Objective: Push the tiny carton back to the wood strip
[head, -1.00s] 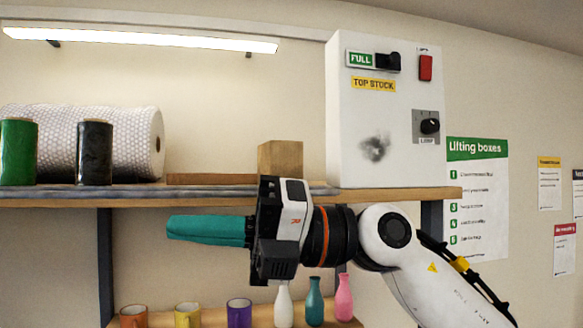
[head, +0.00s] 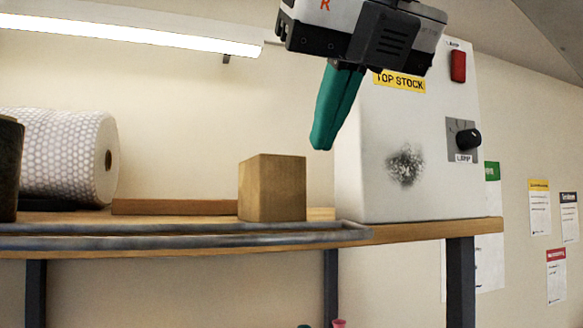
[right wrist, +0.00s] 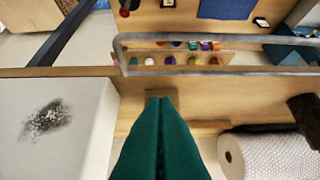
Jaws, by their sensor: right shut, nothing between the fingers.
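The tiny carton (head: 272,188) is a plain brown box standing upright on the wooden shelf. In the right wrist view the fingers (right wrist: 160,101) hide much of the carton (right wrist: 161,92) and part of the strip (right wrist: 210,125). My left gripper is out of view.
A white control box (head: 405,150) stands close on the right. A bubble-wrap roll (head: 70,155) and a dark cylinder (head: 9,168) are at the left. A grey metal rail (head: 190,235) runs along the shelf front. A lamp (head: 130,30) hangs above.

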